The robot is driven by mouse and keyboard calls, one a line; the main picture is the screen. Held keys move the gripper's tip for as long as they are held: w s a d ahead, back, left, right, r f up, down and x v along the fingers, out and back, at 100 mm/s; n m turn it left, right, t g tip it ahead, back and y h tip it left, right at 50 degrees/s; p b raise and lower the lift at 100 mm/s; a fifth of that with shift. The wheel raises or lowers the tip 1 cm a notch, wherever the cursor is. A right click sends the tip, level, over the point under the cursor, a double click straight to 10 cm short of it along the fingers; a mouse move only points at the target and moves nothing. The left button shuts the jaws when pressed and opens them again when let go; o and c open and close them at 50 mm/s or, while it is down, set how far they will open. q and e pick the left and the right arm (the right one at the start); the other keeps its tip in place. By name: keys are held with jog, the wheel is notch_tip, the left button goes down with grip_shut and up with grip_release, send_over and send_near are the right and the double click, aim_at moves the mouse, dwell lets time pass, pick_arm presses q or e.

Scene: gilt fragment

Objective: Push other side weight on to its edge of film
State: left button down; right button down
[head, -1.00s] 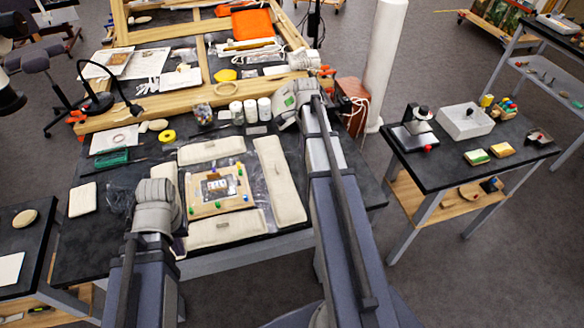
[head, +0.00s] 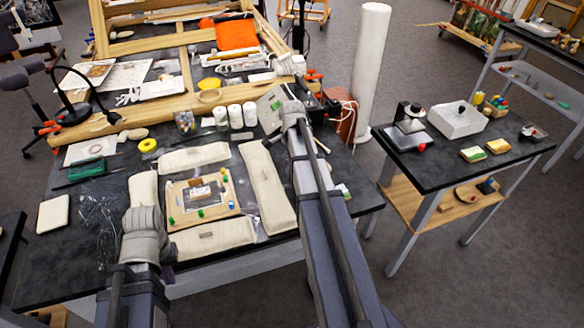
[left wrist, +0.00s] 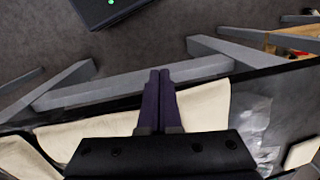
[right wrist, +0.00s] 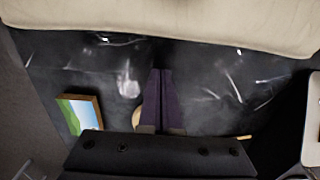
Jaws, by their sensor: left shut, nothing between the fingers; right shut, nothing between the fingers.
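Long cream padded weights lie around a wooden board (head: 175,207) holding a small gilt fragment (head: 201,191): a left weight (head: 143,190), a far weight (head: 195,158), a right weight (head: 267,187) and a near weight (head: 207,239). Clear film (head: 240,170) shows between and beneath them. My left gripper (left wrist: 160,73) is shut and empty by the table's near edge, with cream weights (left wrist: 205,105) close behind its fingers. My right gripper (right wrist: 160,74) is shut and empty over film (right wrist: 210,75), apart from the right weight (right wrist: 160,20). The right fingertips are hidden in the head view.
A small painted block (right wrist: 80,114) lies beside the right gripper. A side table (head: 445,172) is at the right.

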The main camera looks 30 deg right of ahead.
aim_at(268, 177)
jog(key=a, duration=0.2)
jog(key=w+a, duration=0.1)
jog(key=shift+a+f, duration=0.3)
jog(key=shift+a, duration=0.1)
pick_arm(q)
jog(key=shift+f, duration=0.3)
pick_arm(e)
jog(key=a, duration=0.2)
jog(key=w+a, duration=0.1)
jog(key=a, duration=0.1)
jog(key=shift+a, duration=0.25)
jog(key=shift+d, duration=0.1)
